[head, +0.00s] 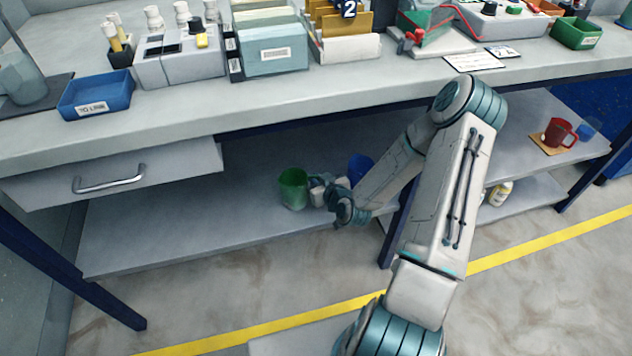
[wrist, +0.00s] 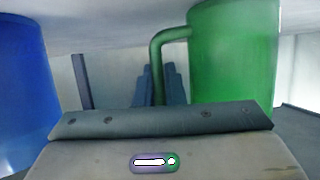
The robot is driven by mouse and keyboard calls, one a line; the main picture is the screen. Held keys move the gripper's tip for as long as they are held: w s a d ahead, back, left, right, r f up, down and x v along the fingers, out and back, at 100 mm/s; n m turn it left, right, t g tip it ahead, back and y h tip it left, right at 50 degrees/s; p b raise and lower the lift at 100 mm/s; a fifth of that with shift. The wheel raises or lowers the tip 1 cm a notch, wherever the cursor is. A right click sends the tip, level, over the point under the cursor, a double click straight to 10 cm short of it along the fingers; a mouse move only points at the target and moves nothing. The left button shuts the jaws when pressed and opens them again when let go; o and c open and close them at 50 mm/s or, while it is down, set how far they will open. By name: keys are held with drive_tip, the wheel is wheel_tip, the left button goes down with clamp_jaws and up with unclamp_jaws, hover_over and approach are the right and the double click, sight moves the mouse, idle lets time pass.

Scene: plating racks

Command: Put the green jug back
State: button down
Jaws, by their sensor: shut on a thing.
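The green jug (head: 293,188) stands upright on the lower shelf under the bench, or just above it; I cannot tell which. My gripper (head: 318,190) reaches in from the right and is shut on the jug's handle. In the wrist view the green jug (wrist: 236,55) is at upper right, with its handle at the fingers of my gripper (wrist: 156,84). The jug's base is hidden behind the gripper body there.
A blue jug (head: 360,168) stands on the shelf just right of my gripper, partly behind my arm; a blue surface (wrist: 24,90) fills the wrist view's left. The shelf's left part (head: 180,220) is clear. A red mug (head: 558,133) sits at far right.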

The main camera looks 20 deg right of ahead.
drive_tip(key=shift+f, duration=0.2)
drive_tip(key=c, duration=1.5)
unclamp_jaws()
drive_tip(key=shift+r, duration=0.1)
